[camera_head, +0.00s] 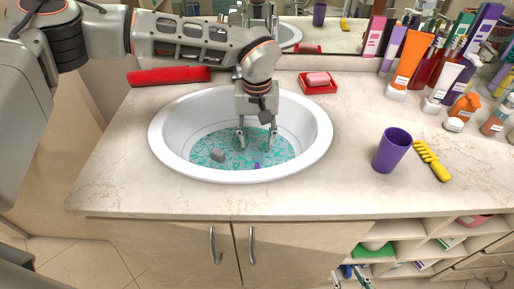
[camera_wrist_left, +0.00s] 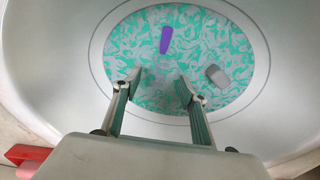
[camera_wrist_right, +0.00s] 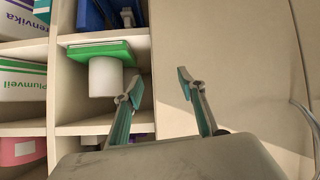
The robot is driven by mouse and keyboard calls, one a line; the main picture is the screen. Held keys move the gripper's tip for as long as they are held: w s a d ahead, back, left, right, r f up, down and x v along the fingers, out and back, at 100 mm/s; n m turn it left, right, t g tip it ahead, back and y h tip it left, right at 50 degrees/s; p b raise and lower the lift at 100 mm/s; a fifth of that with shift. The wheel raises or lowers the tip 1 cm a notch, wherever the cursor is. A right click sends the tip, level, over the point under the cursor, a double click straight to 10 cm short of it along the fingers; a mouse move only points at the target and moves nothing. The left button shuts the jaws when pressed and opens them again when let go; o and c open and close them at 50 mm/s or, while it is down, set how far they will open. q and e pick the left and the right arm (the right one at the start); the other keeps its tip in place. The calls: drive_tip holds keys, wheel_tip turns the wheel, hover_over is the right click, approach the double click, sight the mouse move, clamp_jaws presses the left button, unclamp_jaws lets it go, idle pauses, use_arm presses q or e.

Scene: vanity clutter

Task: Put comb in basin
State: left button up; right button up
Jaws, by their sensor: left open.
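The yellow comb (camera_head: 432,161) lies on the counter at the right, just right of a purple cup (camera_head: 391,150). The white oval basin (camera_head: 165,140) is set in the counter, with a teal patterned bottom. My left gripper (camera_head: 255,146) is inside the basin, open and empty, pointing down. In the left wrist view its fingers (camera_wrist_left: 156,92) are spread, with a purple object (camera_wrist_left: 166,40) and a grey object (camera_wrist_left: 217,76) on the basin bottom beyond them. My right gripper (camera_head: 351,281) is low in front of the cabinet. In the right wrist view its fingers (camera_wrist_right: 162,88) are apart and empty.
A red soap dish (camera_head: 318,89) with pink soap and a red rolled towel (camera_head: 168,76) lie behind the basin. Several bottles and tubes (camera_head: 411,58) crowd the back right. Open shelves (camera_wrist_right: 98,128) hold boxes and a green-and-white item. The front counter is clear.

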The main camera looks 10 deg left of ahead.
use_arm(q)
wheel_tip(320, 180, up, 6)
drive_tip(key=shift+s+f, duration=0.1)
drive_tip(key=shift+s, duration=0.05)
drive_tip(key=shift+d, duration=0.1)
idle(0.4)
